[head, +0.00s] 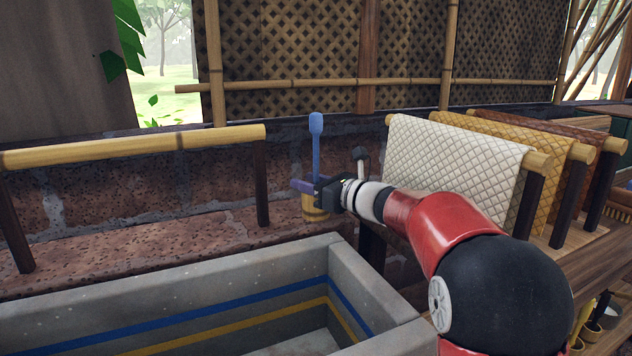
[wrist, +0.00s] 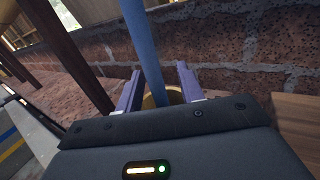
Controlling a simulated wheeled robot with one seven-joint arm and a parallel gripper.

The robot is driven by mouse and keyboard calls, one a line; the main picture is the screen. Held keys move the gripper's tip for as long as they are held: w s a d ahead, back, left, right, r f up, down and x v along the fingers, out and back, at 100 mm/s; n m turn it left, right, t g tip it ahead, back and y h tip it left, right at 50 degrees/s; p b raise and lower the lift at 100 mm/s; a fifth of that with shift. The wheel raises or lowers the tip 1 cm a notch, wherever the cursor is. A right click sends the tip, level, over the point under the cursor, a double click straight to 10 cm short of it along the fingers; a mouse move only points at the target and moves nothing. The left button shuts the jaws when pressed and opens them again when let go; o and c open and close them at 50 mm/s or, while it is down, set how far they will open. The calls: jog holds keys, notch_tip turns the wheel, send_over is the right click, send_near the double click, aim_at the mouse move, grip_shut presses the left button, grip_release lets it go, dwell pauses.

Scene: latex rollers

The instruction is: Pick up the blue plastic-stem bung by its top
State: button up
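The blue bung (head: 316,140) stands upright, with a long thin stem and a wider paddle-like top. Its top rises well above my gripper (head: 298,186). My gripper reaches in from the right at the height of the lower stem. In the wrist view, the blue stem (wrist: 146,45) passes between the two purple fingers of my gripper (wrist: 159,70). The bung's lower end is hidden.
A yellow pot (head: 314,214) sits just below my gripper. A grey trough (head: 180,283) with blue and yellow stripes lies in front. A bamboo rail (head: 130,147) stands left; racks with a white quilted sheet (head: 460,168) stand right. A brick wall (wrist: 240,50) is behind.

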grip_shut()
